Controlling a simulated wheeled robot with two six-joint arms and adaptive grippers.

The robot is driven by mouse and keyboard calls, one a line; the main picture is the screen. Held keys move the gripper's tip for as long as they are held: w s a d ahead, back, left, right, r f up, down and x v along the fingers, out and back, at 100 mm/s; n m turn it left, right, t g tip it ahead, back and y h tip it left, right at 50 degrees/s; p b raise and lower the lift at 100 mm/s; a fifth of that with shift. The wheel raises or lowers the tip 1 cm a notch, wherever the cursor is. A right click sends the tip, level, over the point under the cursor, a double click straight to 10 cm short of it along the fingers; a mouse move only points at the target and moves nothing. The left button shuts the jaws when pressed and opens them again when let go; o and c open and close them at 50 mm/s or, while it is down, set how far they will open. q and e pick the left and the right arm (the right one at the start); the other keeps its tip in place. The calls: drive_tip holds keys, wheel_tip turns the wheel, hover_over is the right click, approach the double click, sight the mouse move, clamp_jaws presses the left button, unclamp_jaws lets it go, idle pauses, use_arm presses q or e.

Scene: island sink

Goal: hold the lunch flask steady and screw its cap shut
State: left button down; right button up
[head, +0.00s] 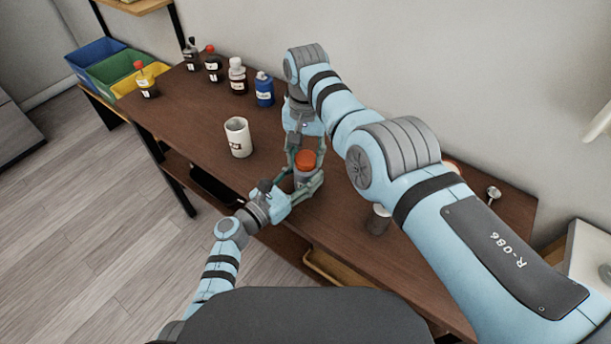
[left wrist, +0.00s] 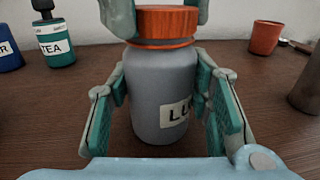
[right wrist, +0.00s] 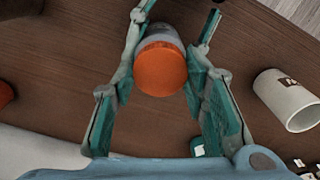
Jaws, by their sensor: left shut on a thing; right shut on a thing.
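The lunch flask (left wrist: 160,95) is a grey cylinder with a white label, standing upright on the brown table. Its orange-red cap (head: 306,158) sits on top and also shows in the right wrist view (right wrist: 160,69). In the left wrist view a thin orange band shows just under the cap. My left gripper (head: 303,186) is shut on the flask body from the front, a finger on each side. My right gripper (head: 305,160) comes down from above and is shut on the cap. Whether the cap is fully seated cannot be told.
A white labelled mug (head: 238,138) stands left of the flask. A blue bottle (head: 264,90) and several other bottles line the back left. A dark metal cup (head: 378,219) stands to the right. Coloured bins (head: 112,72) are beyond the left end. The table between mug and flask is clear.

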drive_tip(key=o, duration=1.3)
drive_tip(key=shift+s+f, duration=0.1)
drive_tip(key=shift+s, duration=0.1)
drive_tip(key=shift+w, duration=0.1)
drive_tip(key=shift+c, duration=0.5)
